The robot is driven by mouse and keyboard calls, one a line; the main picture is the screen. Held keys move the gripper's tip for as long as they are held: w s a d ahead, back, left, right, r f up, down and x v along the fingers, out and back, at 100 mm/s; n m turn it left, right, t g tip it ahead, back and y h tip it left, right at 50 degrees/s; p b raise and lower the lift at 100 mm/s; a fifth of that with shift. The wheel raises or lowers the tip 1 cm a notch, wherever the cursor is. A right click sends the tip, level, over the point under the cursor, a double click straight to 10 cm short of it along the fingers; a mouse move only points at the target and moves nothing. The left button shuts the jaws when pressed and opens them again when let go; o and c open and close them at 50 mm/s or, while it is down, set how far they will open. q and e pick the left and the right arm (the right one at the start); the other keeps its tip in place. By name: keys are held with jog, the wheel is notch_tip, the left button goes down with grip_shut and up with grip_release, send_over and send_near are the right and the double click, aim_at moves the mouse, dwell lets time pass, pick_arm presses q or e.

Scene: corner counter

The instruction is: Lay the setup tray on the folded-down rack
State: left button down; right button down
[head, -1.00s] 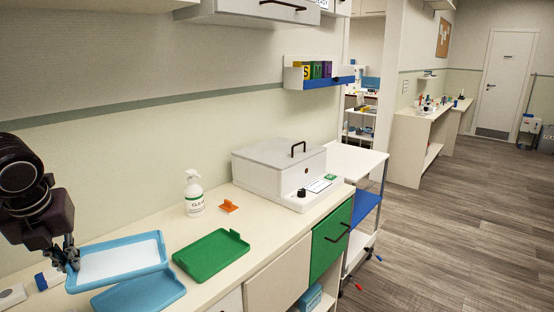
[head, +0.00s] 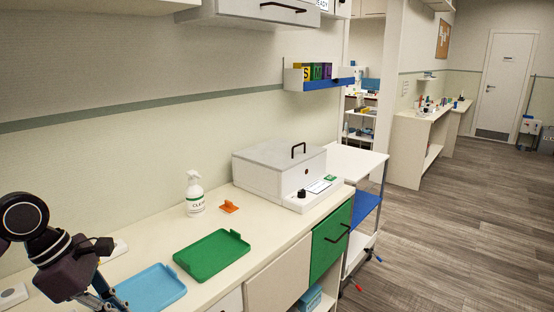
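My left gripper (head: 108,303) is at the bottom left, low over the counter's front part. Its fingertips run out of the bottom of the picture, so I cannot see whether it is open or shut, or whether it holds anything. A light blue tray (head: 155,287) lies on the counter just right of the gripper. A green tray (head: 212,254) lies flat behind and to the right of it. The blue tray with a white inside is not in view now. I cannot make out a folded-down rack in this view. My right gripper is not in view.
A grey lidded box (head: 280,168) fills the counter's far end. A wall shelf (head: 318,82) holds lettered bins. A cart (head: 362,175) stands past the counter.

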pick_arm(q)
jog(key=s+d+f+m+g, duration=0.1)
jog(key=m, duration=0.2)
jog(key=s+d+f+m+g, duration=0.1)
jog(key=d+m, duration=0.1)
jog(key=m, duration=0.1)
jog(key=s+d+f+m+g, duration=0.1)
jog(key=s+d+m, duration=0.1)
jog(key=m, duration=0.1)
jog(key=shift+g, duration=0.3)
jog(key=s+d+f+m+g+y, duration=0.2)
jog(key=s+d+m+y, duration=0.2)
jog(key=m, duration=0.8)
jog(key=shift+s+d+f, duration=0.25)
jog(key=shift+s+d, duration=0.3)
jog(key=shift+s, duration=0.6)
